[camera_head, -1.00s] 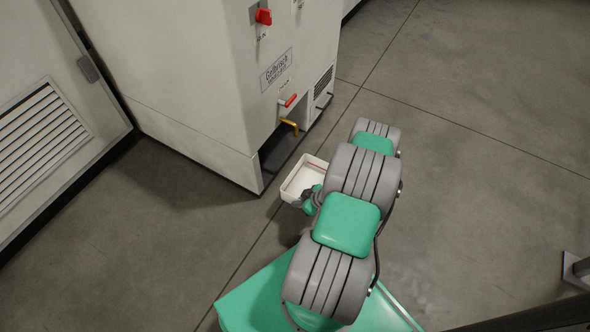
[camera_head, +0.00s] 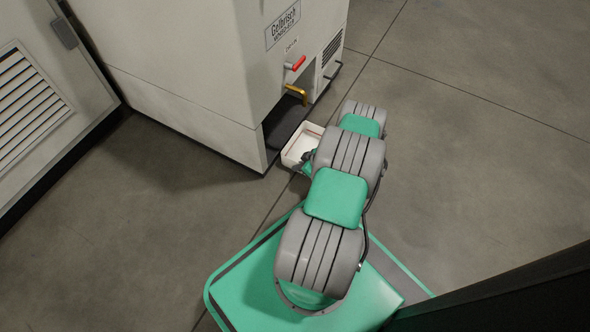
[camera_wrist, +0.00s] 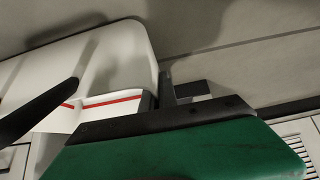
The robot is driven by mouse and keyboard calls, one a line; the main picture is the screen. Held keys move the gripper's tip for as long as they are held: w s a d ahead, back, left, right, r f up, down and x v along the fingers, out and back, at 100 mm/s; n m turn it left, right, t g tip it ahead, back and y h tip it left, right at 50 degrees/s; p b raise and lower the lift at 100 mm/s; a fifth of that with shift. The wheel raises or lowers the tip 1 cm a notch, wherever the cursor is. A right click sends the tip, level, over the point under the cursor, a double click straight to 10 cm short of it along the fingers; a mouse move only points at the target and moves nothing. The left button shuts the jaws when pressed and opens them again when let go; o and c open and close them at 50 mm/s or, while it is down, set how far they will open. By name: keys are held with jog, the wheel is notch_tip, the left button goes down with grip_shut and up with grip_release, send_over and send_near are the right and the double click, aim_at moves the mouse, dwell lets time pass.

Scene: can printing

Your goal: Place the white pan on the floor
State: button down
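The white pan (camera_head: 302,141) is a shallow open box at the front of the printing machine's low opening in the head view. My gripper (camera_head: 308,158) is at the pan's near right side, mostly hidden by my arm. In the wrist view the white pan (camera_wrist: 115,55) fills the upper left, with a red stripe along an inner edge. My gripper's dark fingers (camera_wrist: 110,92) show on both sides of the pan's wall, and it appears shut on it. Whether the pan's underside touches the floor is hidden.
The machine (camera_head: 190,60) stands behind the pan, with a red handle (camera_head: 296,63) and a yellow lever (camera_head: 297,94) above the opening. A louvered cabinet (camera_head: 45,70) is at left. Bare floor (camera_head: 470,160) lies open to the right.

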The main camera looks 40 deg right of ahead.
jog(key=shift+d, duration=0.15)
jog(key=c, duration=2.1)
grip_release()
jog(key=shift+f, duration=0.1)
jog(key=o, duration=0.4)
